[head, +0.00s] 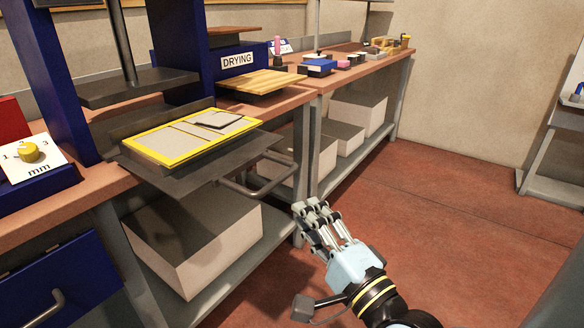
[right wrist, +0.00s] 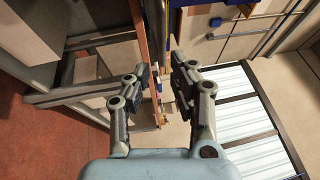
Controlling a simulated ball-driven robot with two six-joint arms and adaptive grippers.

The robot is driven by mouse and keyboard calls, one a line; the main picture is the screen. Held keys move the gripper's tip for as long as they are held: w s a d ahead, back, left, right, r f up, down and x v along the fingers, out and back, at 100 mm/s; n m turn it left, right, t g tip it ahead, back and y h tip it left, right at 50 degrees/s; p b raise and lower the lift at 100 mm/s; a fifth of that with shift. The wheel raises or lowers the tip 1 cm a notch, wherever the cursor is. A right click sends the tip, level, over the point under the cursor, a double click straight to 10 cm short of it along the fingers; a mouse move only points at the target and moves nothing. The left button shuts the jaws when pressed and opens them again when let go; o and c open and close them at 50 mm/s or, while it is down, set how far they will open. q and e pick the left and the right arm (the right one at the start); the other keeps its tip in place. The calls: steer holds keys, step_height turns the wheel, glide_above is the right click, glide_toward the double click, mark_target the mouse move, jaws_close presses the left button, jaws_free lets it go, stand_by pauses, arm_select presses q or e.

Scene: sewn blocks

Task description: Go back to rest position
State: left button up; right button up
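My right gripper (head: 312,207) is in the lower middle of the head view, over the floor to the right of the workbench. Nothing is between its fingers. In the right wrist view the two fingers of the right gripper (right wrist: 158,78) stand apart with an empty gap between them. It touches nothing that I can see. My left gripper is in neither view.
The workbench (head: 309,82) runs along the left and back. A yellow-framed tray (head: 150,150) lies on a dark plate that juts from a press. A wooden board (head: 262,81) sits near the DRYING sign. White bins (head: 200,255) stand below. Red floor (head: 440,200) at right is clear.

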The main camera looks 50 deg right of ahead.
steer(key=shift+v, duration=0.95)
steer(key=w+a+f+n+g+y, duration=0.1)
steer(key=w+f+n+g, duration=0.15)
steer(key=f, duration=0.55)
steer(key=w+a+f+n+g+y, duration=0.1)
steer(key=f+n+y, duration=0.15)
steer(key=f, duration=0.45)
steer(key=s+f+n+g+y, duration=0.1)
steer(key=s+f+n+g, duration=0.15)
steer(key=f, duration=0.45)
steer(key=s+f+n+g, duration=0.1)
steer(key=s+f+n, duration=0.15)
steer(key=f, duration=0.45)
steer(key=s+f+n+g, duration=0.5)
steer(key=s+f, duration=0.3)
steer(key=s, duration=0.5)
steer(key=s+f+n+g, duration=0.6)
steer(key=s+f+n, duration=0.2)
steer(key=s, duration=0.5)
steer(key=shift+s+a+f+y, duration=0.3)
steer(key=shift+s+a+y, duration=0.1)
steer(key=shift+a+y, duration=0.05)
